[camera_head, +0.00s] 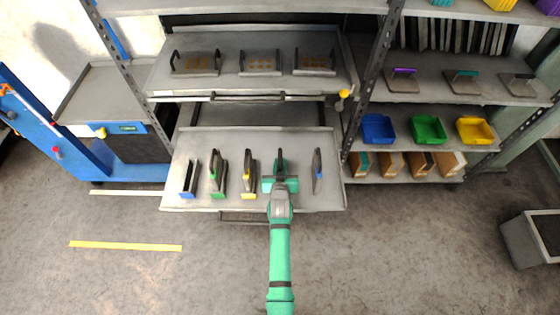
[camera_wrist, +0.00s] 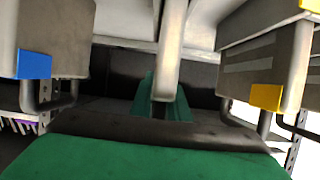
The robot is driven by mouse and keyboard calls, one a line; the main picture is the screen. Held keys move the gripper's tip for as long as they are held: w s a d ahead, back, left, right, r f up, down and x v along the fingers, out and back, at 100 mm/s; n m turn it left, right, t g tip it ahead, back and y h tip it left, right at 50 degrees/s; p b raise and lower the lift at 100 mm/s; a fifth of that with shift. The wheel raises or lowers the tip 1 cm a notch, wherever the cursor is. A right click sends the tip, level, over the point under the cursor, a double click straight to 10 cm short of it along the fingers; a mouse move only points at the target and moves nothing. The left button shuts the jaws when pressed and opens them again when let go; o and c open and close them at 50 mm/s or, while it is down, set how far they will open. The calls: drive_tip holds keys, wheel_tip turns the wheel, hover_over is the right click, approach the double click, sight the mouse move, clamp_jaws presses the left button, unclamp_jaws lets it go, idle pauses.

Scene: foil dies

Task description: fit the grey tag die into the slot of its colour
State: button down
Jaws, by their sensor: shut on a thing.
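My gripper (camera_head: 280,178) is over the pulled-out lower tray (camera_head: 300,205), between the yellow-tagged die (camera_head: 249,178) and the blue-tagged die (camera_head: 318,172). It is shut on a dark thing (camera_head: 280,155), which I take to be a die. My gripper covers most of it, and I cannot make out its tag colour or whether it touches the tray. In the wrist view a pale upright bar (camera_wrist: 170,55) shows in the middle. A block with a blue tag (camera_wrist: 34,64) is on the left and one with a yellow tag (camera_wrist: 266,96) on the right.
A green-marked die (camera_head: 218,175) and a blue-marked piece (camera_head: 188,178) stand further left on the tray. The upper tray (camera_head: 280,88) holds several flat plates with handles. Blue (camera_head: 378,128), green (camera_head: 428,129) and yellow (camera_head: 475,130) bins are on the right shelf.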

drive_tip(key=shift+w+r, duration=0.1)
drive_tip(key=c, duration=1.7)
unclamp_jaws()
drive_tip(key=shift+f, duration=0.25)
